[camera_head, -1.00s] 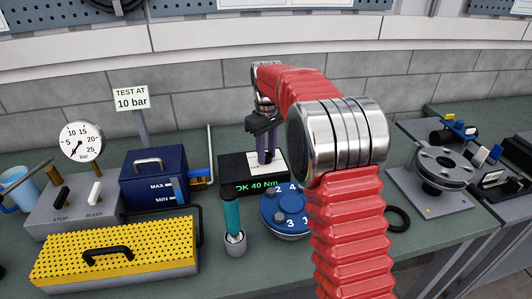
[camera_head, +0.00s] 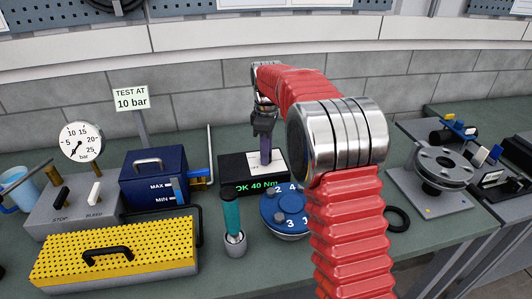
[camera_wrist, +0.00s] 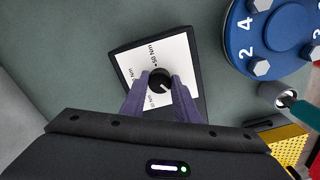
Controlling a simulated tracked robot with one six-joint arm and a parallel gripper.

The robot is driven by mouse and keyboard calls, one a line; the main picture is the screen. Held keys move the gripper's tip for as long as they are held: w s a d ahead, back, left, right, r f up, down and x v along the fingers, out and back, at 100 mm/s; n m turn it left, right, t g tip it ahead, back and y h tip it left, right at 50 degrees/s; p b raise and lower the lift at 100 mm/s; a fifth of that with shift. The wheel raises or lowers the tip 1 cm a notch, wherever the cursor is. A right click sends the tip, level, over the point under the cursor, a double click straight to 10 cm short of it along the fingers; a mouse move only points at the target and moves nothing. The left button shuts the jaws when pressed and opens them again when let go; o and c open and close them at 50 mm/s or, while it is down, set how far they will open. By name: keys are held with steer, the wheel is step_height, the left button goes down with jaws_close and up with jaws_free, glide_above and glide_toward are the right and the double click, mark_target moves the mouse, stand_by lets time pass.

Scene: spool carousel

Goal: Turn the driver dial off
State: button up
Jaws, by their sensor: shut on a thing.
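The driver dial (camera_wrist: 160,76) is a small black knob with a white pointer line, on the white labelled face of the driver box (camera_wrist: 125,59). In the wrist view its pointer slants down and right, away from the "50 Nm" labels. My gripper (camera_wrist: 159,84) has its two purple fingers on either side of the knob, shut on it. In the head view my gripper (camera_head: 266,158) points down at the box's top. The front display (camera_head: 256,185) reads "OK 40 Nm" in green. The fingers hide the dial there and cover part of the face labels.
A blue numbered carousel (camera_head: 285,215) with bolts stands just in front of the box. A teal-handled tool (camera_head: 231,214) stands upright in a holder to its left. A blue tank (camera_head: 153,178) and a yellow perforated case (camera_head: 115,250) are further left. A black ring (camera_head: 398,219) lies right.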

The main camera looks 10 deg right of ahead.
steer(key=shift+r, duration=0.1)
steer(key=o, duration=1.1)
steer(key=shift+c, duration=0.2)
step_height(320, 180, up, 14)
steer(key=shift+f, duration=0.2)
steer(key=shift+w, duration=0.1)
